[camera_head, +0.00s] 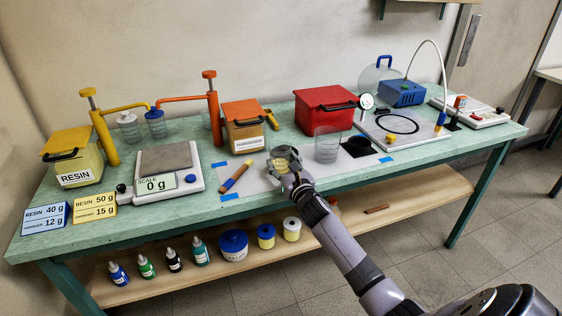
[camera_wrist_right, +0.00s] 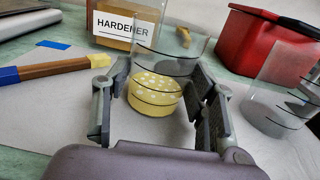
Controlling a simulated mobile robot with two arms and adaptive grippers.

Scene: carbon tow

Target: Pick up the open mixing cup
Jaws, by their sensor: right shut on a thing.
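The open mixing cup (camera_head: 281,153) is clear, has dark ring lines and holds a pale yellow filling with bubbles at its bottom. It stands upright near the front of the bench, and it also shows in the right wrist view (camera_wrist_right: 156,95). My right gripper (camera_head: 286,167) is shut on the cup, with one finger on each side of its wall; the fingers also show in the wrist view (camera_wrist_right: 158,88). I cannot tell whether the cup's base touches the mat. My left gripper is not in view.
A second clear cup (camera_head: 326,146) stands close on the right, beside a black square (camera_head: 358,147). The hardener box (camera_head: 244,128) and red box (camera_head: 324,110) stand behind; the scale (camera_head: 168,163) is farther left.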

